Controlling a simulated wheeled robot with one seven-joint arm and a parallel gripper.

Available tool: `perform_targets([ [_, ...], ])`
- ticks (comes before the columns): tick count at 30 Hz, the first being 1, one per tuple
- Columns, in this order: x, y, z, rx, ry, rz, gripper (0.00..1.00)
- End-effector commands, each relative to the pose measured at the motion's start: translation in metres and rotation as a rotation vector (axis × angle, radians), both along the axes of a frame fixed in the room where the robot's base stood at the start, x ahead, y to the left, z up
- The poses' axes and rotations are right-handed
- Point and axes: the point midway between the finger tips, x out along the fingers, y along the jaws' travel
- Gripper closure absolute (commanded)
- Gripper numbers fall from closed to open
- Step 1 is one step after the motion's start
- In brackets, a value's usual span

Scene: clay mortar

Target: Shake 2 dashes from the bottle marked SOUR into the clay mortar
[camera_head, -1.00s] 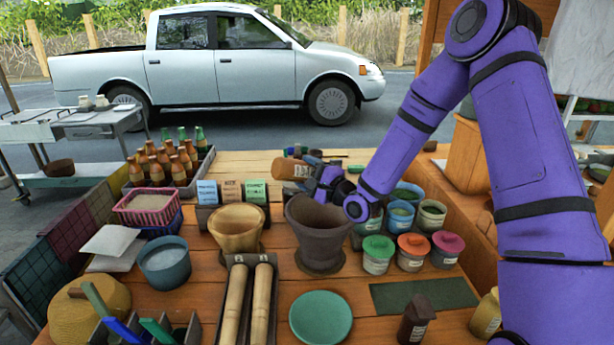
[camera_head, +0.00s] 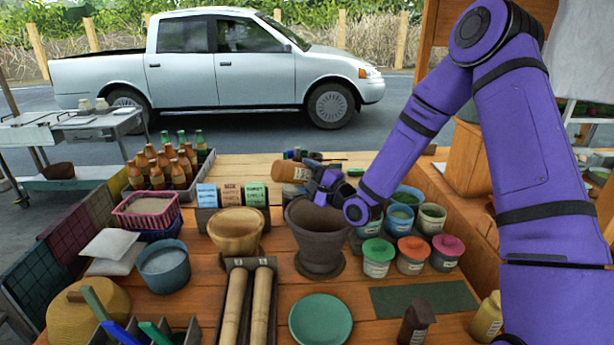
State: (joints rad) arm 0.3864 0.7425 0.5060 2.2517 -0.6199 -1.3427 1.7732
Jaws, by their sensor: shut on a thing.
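The clay mortar (camera_head: 318,240) is a dark brown bowl with a foot, standing upright near the middle of the wooden table. My gripper (camera_head: 312,181) is shut on a brown bottle (camera_head: 288,172) and holds it above the mortar's back left rim. The bottle is tilted, close to lying on its side. It has a pale label whose letters are too small to read surely. My gripper hides part of the bottle. The inside of the mortar shows only in part.
A lighter wooden mortar (camera_head: 237,232) stands just left. Several lidded jars (camera_head: 377,258) and open pots (camera_head: 432,217) crowd the right side. A green plate (camera_head: 320,320) lies in front. Bottles in a crate (camera_head: 207,165) stand at the back left.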

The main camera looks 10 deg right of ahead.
Motion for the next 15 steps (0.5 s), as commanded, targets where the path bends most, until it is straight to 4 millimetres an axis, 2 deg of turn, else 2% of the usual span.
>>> perform_targets([
  [8, 0.000, 0.002, -0.004, -0.101, -0.025, 0.002, 0.64],
  [15, -0.001, 0.005, -0.019, -0.395, -0.090, 0.003, 0.64],
])
